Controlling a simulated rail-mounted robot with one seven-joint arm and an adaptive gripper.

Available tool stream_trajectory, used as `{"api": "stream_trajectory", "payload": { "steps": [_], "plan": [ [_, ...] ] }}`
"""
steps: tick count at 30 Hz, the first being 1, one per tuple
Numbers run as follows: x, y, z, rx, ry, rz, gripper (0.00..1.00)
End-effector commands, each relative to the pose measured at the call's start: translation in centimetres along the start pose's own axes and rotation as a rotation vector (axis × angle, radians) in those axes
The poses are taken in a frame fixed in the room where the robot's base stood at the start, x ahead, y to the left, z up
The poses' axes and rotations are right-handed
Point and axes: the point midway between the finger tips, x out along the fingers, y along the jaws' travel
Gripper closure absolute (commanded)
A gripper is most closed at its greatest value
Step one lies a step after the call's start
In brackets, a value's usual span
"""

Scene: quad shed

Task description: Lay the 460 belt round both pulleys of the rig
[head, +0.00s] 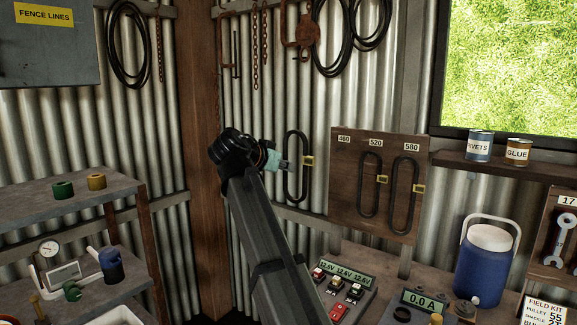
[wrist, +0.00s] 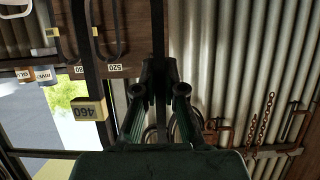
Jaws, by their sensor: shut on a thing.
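My gripper (head: 284,163) is raised to the left of the belt board and is shut on the 460 belt (head: 290,184). The belt is a long black loop hanging upright in the air, with a yellow tag (head: 308,160) on its far side. In the wrist view, one strand of it passes between my fingertips (wrist: 158,82). The tag (wrist: 88,112) there reads 460, upside down, on the other strand. The board's 460 place (head: 344,139) is empty. I cannot make out the rig or its two pulleys in either view.
The wooden board (head: 340,220) holds the 520 belt (head: 368,183) and the 580 belt (head: 404,195). Below are a voltage panel (head: 345,271), an ammeter (head: 424,300) and a blue cooler (head: 484,265). Shelves (head: 60,205) stand at left. Chains and black coils hang on the wall.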

Motion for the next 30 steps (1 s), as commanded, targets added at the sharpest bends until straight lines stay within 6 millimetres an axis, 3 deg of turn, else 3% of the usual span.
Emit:
{"api": "stream_trajectory", "payload": {
  "steps": [15,30],
  "plan": [
    [-2.4,0.0,1.0,0.0,0.001,0.0,1.0],
    [-2.4,0.0,0.5,0.003,-0.037,0.003,1.0]
  ]
}}
